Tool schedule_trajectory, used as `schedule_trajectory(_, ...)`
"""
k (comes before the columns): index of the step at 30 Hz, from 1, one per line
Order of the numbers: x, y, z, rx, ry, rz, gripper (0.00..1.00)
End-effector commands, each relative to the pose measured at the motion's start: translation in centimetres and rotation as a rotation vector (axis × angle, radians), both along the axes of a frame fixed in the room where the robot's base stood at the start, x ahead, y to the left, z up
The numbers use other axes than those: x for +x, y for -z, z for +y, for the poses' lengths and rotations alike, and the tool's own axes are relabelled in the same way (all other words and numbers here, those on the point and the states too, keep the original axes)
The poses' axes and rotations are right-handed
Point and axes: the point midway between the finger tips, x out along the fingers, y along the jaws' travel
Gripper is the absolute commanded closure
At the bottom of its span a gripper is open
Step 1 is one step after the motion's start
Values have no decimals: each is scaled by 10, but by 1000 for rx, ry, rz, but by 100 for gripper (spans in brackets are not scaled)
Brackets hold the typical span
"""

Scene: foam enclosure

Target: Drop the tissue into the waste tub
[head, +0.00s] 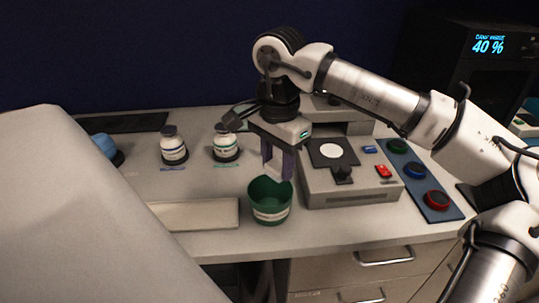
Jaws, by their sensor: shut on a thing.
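The waste tub is a dark green round tub (271,214) with a pale label, standing near the front edge of the bench. My gripper (275,172) points down just above the tub's opening. Its fingers are shut on a small whitish piece, the tissue (274,176), at the fingertips. The tissue is partly hidden by the fingers, and it is hard to tell whether its lower end is inside the rim.
A grey device (350,196) stands right of the tub. A pale flat tray (195,214) lies to its left. Two white bottles (173,150) (226,147) stand behind. A blue panel with coloured rings (413,172) is at the right. A large pale surface blocks the lower left.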

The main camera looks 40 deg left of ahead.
Motion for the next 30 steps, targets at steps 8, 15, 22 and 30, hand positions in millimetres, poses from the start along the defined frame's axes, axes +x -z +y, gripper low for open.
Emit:
schedule_trajectory(8,0,7,0,0,0,0,87)
schedule_trajectory(15,0,7,0,0,0,0,41)
schedule_trajectory(22,0,7,0,0,0,0,36)
schedule_trajectory(30,1,-11,0,2,1,-2,36)
